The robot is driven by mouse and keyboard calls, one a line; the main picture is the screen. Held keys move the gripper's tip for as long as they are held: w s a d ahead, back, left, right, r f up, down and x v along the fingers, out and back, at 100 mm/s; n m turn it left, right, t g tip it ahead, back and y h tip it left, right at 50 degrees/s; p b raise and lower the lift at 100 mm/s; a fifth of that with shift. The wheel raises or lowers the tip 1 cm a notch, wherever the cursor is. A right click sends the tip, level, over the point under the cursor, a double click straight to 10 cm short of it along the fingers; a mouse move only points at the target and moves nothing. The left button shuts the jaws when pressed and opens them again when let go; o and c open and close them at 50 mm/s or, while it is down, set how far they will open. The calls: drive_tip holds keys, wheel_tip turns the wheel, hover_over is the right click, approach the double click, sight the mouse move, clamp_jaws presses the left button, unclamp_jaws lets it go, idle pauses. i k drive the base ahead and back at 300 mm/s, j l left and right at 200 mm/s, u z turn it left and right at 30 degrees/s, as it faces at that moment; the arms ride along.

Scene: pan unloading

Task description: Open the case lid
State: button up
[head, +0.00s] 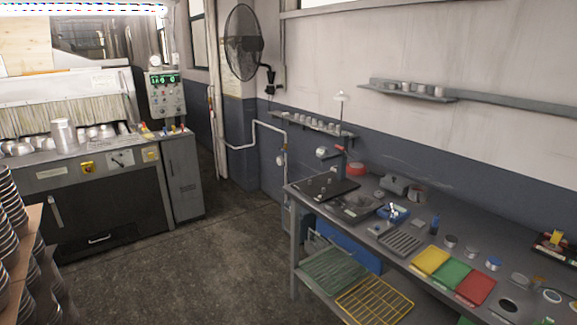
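No case can be told for certain in the head view. A small dark grey box (395,186), seemingly closed, sits toward the back of the workbench (466,237) and could be a case. A flat black piece (325,186) lies at the bench's far left end with small items on it. A dark square piece (358,207) lies beside it. Both are too small to tell whether they have a lid. My gripper is not in view.
Yellow (430,260), green (452,272) and red (475,288) pieces lie along the bench's front edge. A machine (95,180) with metal cups stands at the left. Stacked pans (12,215) fill the near left. The floor (200,265) between is clear.

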sight(395, 182)
drive_tip(key=i+l+u, duration=0.1)
drive_tip(key=i+u, duration=0.4)
drive_tip(key=i, duration=1.45)
